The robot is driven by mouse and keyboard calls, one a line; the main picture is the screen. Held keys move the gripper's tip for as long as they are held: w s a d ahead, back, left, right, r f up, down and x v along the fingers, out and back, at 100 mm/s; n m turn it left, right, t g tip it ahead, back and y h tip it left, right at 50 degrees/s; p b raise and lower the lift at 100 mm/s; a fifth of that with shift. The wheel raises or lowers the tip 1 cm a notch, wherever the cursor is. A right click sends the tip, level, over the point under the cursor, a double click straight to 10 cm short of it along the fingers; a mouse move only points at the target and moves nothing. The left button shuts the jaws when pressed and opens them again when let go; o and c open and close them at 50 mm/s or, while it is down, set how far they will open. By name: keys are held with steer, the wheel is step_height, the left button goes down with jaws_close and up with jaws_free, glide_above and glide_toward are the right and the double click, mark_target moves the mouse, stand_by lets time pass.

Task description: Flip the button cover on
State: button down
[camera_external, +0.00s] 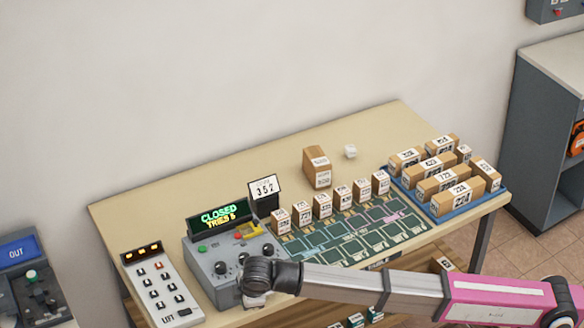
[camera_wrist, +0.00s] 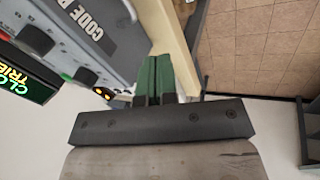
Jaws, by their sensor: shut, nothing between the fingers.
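A grey control box (camera_external: 225,290) stands near the left end of the table, with a lit display (camera_external: 218,216) reading "CLOSED" and "TRIES 5". A small yellow piece (camera_external: 250,229), which looks like the button cover, sits on its upper right, with red buttons beside it. It is too small to tell whether it is raised or lowered. My gripper (camera_external: 255,300) is at the box's front right, below the yellow piece and apart from it. In the wrist view my gripper's green fingers (camera_wrist: 153,78) are together and empty, beside the box's edge (camera_wrist: 105,35).
A keypad labelled "LIFT" (camera_external: 162,285) stands left of the box. Several small cartons and a green board (camera_external: 345,236) are to the right. A blue tray (camera_external: 438,217) holds larger cartons. The table's back left is clear.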

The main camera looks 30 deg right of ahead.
steer(key=w+d+r+m+t+h, duration=0.1)
steer(key=w+d+r+m+t, duration=0.1)
steer(key=w+d+r+m, duration=0.8)
steer(key=n, duration=0.3)
glide_toward(253, 228)
steer(key=a+f, duration=0.2)
steer(key=f, duration=0.1)
steer(key=shift+a+f, duration=0.1)
steer(key=shift+a, duration=0.25)
steer(key=shift+w+d+f, duration=0.3)
steer(key=shift+w+d, duration=0.2)
steer(key=shift+w+d+f, duration=0.35)
steer(key=shift+w+d, duration=0.15)
steer(key=shift+w, duration=0.05)
steer(key=shift+w+d+f, duration=0.15)
steer(key=shift+w+d, duration=0.2)
steer(key=shift+w, duration=0.05)
steer(key=shift+d, duration=0.1)
steer(key=shift+d, duration=1.1)
